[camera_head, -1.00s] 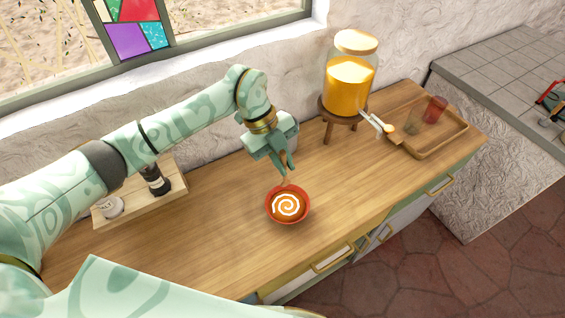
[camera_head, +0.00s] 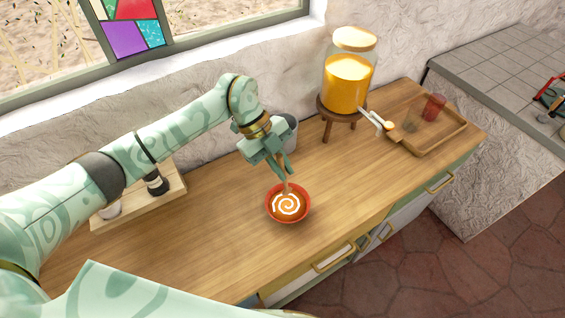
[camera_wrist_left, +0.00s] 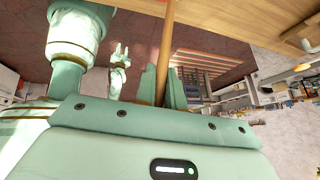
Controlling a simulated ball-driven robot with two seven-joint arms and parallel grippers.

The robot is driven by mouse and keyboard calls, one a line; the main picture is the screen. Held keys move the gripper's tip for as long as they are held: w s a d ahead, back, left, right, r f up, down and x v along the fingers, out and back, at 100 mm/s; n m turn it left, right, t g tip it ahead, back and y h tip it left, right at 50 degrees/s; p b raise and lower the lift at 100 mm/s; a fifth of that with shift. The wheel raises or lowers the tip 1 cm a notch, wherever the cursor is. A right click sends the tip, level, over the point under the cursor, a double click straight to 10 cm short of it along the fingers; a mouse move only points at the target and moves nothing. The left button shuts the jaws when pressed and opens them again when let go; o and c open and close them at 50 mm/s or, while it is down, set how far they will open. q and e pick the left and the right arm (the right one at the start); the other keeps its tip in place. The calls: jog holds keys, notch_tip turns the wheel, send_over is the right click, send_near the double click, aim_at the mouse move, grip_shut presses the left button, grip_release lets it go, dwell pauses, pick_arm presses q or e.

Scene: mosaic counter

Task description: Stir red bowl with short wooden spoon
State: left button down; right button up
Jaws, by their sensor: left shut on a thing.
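The red bowl (camera_head: 271,209) sits upright on the wooden counter, with an orange filling and a white spiral on top. My left gripper (camera_head: 282,172) is above the bowl's back edge, shut on the short wooden spoon (camera_head: 286,188). The spoon points down into the bowl, and its lower end is hidden at or in the filling. In the left wrist view the spoon's wooden handle (camera_wrist_left: 167,45) shows between the fingers. My right gripper is not seen in the head view.
A glass dispenser (camera_head: 347,85) of orange liquid stands on a wooden stool behind right. A wooden tray (camera_head: 440,139) with cups lies further right. A grey container (camera_head: 291,134) stands behind my gripper. A small board (camera_head: 175,188) with jars is at left. The counter (camera_head: 225,240) is clear around the bowl.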

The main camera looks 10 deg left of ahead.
pick_arm(q)
notch_tip(320, 180, down, 8)
jog(key=b, duration=0.5)
jog(key=shift+w, duration=0.3)
